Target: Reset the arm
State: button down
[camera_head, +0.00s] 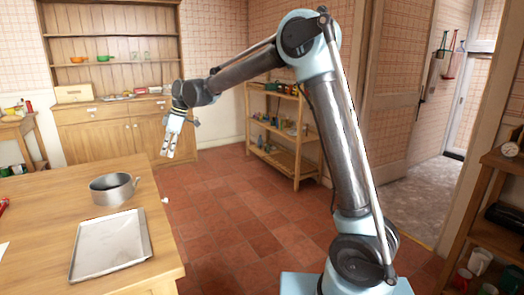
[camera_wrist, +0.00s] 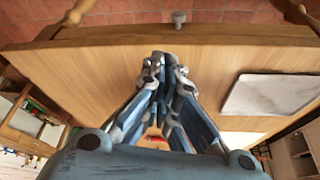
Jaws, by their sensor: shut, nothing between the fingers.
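My gripper (camera_head: 169,154) hangs at the end of my raised, bent arm, pointing down in the head view. It is near the right edge of the wooden table (camera_head: 40,215), above and behind a metal pot. In the wrist view my gripper (camera_wrist: 158,62) has its fingertips together over the table top (camera_wrist: 80,75). Nothing shows between the fingers.
A grey metal pot (camera_head: 112,190) and a metal tray (camera_head: 110,245) sit on the table; the tray (camera_wrist: 270,94) also shows in the wrist view. A wooden shelf (camera_head: 280,140) stands behind my arm. The tiled floor (camera_head: 225,220) between table and arm is clear.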

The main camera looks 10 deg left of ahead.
jog(key=w+d+r+m+t+h, duration=0.2)
jog(key=d+m, duration=0.8)
jog(key=d, duration=2.9)
jog(key=s+d+f+m+t+h, duration=0.1)
jog(key=s+d+f+m, duration=0.4)
jog(key=s+d, duration=0.5)
jog(key=s+d+f+m+h, duration=0.1)
jog(key=s+d+f+m, duration=0.5)
jog(key=d, duration=1.1)
jog(key=s+f, duration=0.3)
jog(key=s, duration=0.2)
jog(key=shift+s+f+t, duration=0.25)
jog(key=shift+f+t, duration=0.05)
jog(key=shift+t, duration=0.1)
jog(key=c, duration=2.2)
grip_release()
jog(key=shift+s+d+f, duration=0.1)
jog(key=shift+s+f, duration=0.15)
jog(key=shift+f, duration=0.05)
jog(key=o, duration=0.5)
jog(key=shift+s+d+f+m, duration=0.1)
jog(key=shift+m, duration=0.2)
